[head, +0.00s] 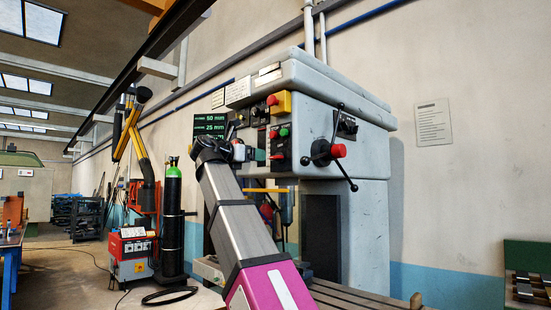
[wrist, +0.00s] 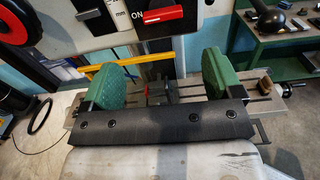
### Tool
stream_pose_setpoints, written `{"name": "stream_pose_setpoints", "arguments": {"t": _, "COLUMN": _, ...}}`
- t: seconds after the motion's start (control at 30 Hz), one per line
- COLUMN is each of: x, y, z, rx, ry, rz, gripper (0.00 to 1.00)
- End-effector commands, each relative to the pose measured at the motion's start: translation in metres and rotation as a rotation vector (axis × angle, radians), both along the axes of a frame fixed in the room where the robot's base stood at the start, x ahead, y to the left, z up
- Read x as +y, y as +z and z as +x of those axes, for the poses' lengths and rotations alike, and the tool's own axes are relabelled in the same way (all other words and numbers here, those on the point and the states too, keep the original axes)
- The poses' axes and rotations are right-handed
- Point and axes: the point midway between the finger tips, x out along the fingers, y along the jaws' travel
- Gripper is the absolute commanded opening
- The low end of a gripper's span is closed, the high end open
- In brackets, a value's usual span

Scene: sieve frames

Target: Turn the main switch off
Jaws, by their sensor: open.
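The main switch (wrist: 166,13) shows at the top of the wrist view. It is a red handle on a black plate, lying nearly level with a slight tilt, with the word ON to its left. The top of the switch is cut off by the picture edge. My gripper (wrist: 166,76) is open, its two green finger pads wide apart, with nothing held between them. The pads appear below the switch in the picture, apart from it.
The grey machine (head: 340,80) carries red and green buttons, a yellow box with a red button (head: 272,100), and a black lever handle with a red knob (head: 338,151) right of my gripper.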

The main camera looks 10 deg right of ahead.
Motion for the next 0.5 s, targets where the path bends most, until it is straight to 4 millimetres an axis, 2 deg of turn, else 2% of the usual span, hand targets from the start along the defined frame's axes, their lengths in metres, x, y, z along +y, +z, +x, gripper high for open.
{"name": "stream_pose_setpoints", "arguments": {"t": 0.03, "x": 0.0, "y": 0.007, "z": -0.003, "rx": 0.002, "ry": -0.004, "rz": -0.01, "gripper": 0.85}}
{"name": "stream_pose_setpoints", "arguments": {"t": 0.17, "x": -0.004, "y": 0.011, "z": -0.004, "rx": 0.008, "ry": -0.009, "rz": -0.021, "gripper": 0.85}}
{"name": "stream_pose_setpoints", "arguments": {"t": 0.5, "x": -0.041, "y": 0.011, "z": 0.022, "rx": 0.008, "ry": -0.01, "rz": -0.019, "gripper": 0.85}}
